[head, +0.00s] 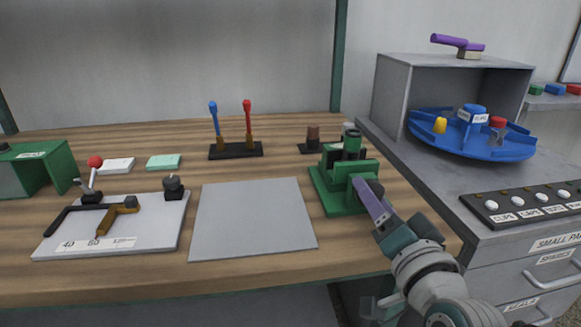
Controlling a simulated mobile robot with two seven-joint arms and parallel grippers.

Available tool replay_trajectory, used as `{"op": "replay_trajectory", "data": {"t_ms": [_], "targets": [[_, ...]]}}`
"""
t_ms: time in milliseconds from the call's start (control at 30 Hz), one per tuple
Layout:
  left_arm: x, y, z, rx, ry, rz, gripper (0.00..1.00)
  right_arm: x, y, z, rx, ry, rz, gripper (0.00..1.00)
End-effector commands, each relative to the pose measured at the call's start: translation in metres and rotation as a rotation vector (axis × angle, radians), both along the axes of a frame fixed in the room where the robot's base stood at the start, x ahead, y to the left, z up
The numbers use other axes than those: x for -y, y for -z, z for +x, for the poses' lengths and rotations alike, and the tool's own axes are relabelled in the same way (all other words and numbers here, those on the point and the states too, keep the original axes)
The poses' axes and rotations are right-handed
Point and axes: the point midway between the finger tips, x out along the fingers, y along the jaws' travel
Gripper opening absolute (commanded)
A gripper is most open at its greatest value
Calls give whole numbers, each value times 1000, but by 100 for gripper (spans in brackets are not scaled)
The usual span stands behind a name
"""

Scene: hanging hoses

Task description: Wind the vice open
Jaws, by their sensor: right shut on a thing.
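The green vice (341,200) stands near the right front edge of the wooden bench. A purple bar, the vice's handle (369,201), slants down from its front toward my right gripper (386,222). My right gripper comes in from the lower right and is shut on the near end of this handle. Its fingertips are small and partly hidden here. The gap between the vice's jaws is hard to make out. My left gripper is not in view.
A grey mat (253,218) lies left of the vice. A white board (112,226) with levers is further left. A dark stand (236,151) holds blue and red-tipped tools. The blue turntable (467,139) and a button panel (525,203) are on the right.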

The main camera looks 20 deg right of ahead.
Motion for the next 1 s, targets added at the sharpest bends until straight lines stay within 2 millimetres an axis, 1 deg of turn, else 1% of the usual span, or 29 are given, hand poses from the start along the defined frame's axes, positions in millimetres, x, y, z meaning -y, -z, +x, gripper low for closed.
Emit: {"op": "replay_trajectory", "data": {"t_ms": [400,1000], "targets": [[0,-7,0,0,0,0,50,-1,-1,0,-92,1,-385,0],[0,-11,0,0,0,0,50,-2,-1,1,-223,2,-939,0]]}}
